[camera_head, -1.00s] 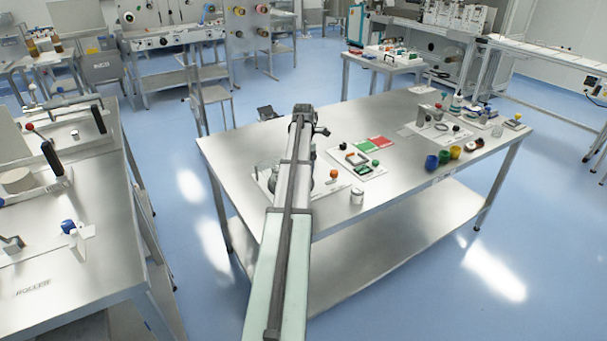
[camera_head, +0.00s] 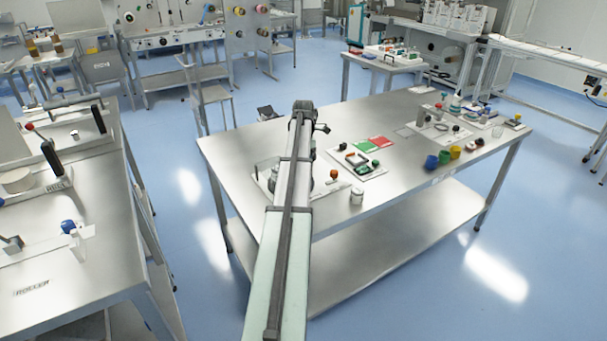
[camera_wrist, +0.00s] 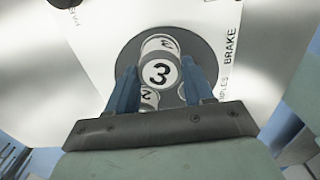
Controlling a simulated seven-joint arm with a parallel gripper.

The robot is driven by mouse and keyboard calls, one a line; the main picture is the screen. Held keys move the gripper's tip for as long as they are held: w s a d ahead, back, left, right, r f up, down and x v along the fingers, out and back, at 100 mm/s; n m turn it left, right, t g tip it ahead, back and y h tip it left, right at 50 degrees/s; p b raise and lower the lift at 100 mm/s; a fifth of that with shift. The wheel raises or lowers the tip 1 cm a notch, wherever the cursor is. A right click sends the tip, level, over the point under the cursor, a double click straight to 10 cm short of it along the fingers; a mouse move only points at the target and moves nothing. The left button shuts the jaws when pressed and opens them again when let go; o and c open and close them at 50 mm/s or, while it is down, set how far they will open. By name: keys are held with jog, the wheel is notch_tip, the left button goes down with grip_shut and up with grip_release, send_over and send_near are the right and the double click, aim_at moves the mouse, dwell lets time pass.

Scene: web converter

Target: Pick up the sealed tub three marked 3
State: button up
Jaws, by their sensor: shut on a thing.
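In the wrist view my gripper (camera_wrist: 160,74) has its two blue fingers on either side of a white tub marked 3 (camera_wrist: 160,73). The fingers are shut on this tub, which shows its marked side and its marked end. Another tub marked 2 (camera_wrist: 149,98) shows below it, between the fingers. The tubs appear over a dark grey round surface (camera_wrist: 127,57). In the head view my arm hides the gripper and the held tub.
A white plate (camera_wrist: 95,30) with the word BRAKE surrounds the dark disc. In the head view a small white pot (camera_head: 356,196) stands near the steel table's front edge (camera_head: 385,205). Bare tabletop (camera_head: 400,178) lies between.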

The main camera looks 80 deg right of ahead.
jog(key=shift+r, duration=2.4)
